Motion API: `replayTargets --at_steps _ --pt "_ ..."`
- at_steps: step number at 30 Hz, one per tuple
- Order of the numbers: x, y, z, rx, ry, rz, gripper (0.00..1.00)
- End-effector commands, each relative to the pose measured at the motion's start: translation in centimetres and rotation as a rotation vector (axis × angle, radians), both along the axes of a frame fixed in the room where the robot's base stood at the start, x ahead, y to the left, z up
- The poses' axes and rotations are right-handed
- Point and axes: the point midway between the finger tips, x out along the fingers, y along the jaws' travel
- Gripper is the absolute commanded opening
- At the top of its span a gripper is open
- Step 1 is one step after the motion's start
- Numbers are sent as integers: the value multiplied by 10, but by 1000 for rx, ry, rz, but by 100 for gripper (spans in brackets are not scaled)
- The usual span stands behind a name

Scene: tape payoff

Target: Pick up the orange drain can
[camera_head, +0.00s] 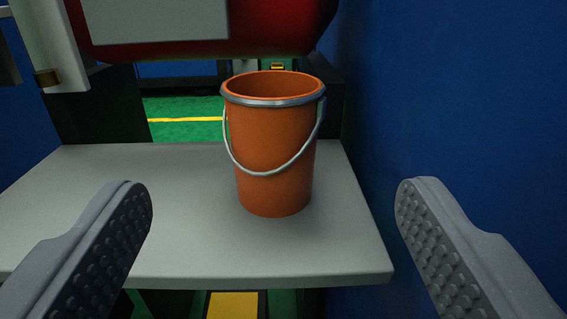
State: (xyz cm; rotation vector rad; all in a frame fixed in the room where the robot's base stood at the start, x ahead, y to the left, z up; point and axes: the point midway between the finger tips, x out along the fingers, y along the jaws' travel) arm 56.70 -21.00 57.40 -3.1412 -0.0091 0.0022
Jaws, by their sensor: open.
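The orange drain can (275,150) is a bucket with a grey rim band and a thin wire handle hanging down its front. It stands upright on a light grey shelf (180,235), near the shelf's right side. My gripper (272,220) is open, with one studded finger at the lower left and the other at the lower right. The can is seen between the fingers and beyond them. Neither finger touches it, and nothing is between the fingertips at their own depth.
A large red body with a pale panel (155,20) hangs just above and behind the can. A blue wall (450,110) runs close along the right side. The shelf is bare left of the can. Green floor with a yellow line (185,120) shows behind.

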Motion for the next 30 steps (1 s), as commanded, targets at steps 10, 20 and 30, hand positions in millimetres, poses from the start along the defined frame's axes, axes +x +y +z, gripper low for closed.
replayTargets --at_steps 10,20,30 --pt "42 15 -2 -1 -3 29 76" --pt "91 19 -1 0 -4 33 76" --pt "117 15 -3 0 -4 31 76"
